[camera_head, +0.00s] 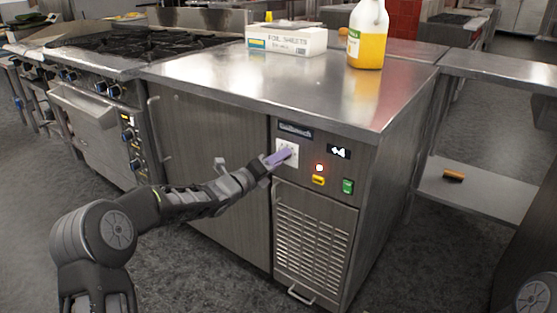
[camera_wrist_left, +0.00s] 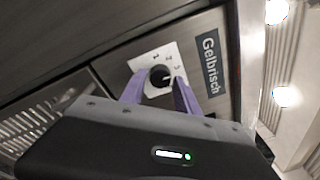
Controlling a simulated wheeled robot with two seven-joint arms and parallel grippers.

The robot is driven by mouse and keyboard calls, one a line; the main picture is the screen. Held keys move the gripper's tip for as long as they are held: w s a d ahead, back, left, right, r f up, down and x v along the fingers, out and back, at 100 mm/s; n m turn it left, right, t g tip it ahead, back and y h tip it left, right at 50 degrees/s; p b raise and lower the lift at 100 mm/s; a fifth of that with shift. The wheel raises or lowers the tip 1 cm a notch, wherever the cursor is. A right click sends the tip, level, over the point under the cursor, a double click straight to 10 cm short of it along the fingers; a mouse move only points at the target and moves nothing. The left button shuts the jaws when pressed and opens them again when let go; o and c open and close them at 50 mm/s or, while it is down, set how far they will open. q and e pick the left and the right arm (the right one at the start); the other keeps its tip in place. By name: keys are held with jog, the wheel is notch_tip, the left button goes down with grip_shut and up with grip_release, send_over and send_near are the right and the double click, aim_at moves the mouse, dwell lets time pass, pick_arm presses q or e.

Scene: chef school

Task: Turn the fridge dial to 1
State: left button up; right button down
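The fridge dial is a black round knob (camera_wrist_left: 160,75) on a white plate with markings (camera_wrist_left: 143,64), in the left wrist view. I cannot read its setting. In the head view the white plate (camera_head: 293,145) shows on the fridge's control panel, with the knob hidden behind my gripper. My left gripper (camera_head: 278,157) has purple fingers and reaches the plate. In the left wrist view its fingers (camera_wrist_left: 159,80) are apart, one on each side of the knob, with gaps beside it. I cannot tell whether they touch the plate. My right gripper is out of view.
A foil sheets box (camera_head: 286,40) and a yellow bottle (camera_head: 367,48) stand on the steel top. A stove (camera_head: 100,125) is at left.

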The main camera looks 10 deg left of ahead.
pick_arm(q)
grip_shut()
jog(key=shift+f+n, duration=0.1)
jog(key=shift+n, duration=0.2)
dwell(0.3)
jog(key=n+b, duration=0.2)
jog(key=n, duration=0.6)
jog(key=n+t+b, duration=0.1)
jog(key=n, duration=0.7)
jog(key=shift+y+b, duration=0.35)
jog(key=shift+y, duration=0.05)
jog(key=shift+o, duration=1.8)
grip_release()
jog(key=shift+d, duration=0.1)
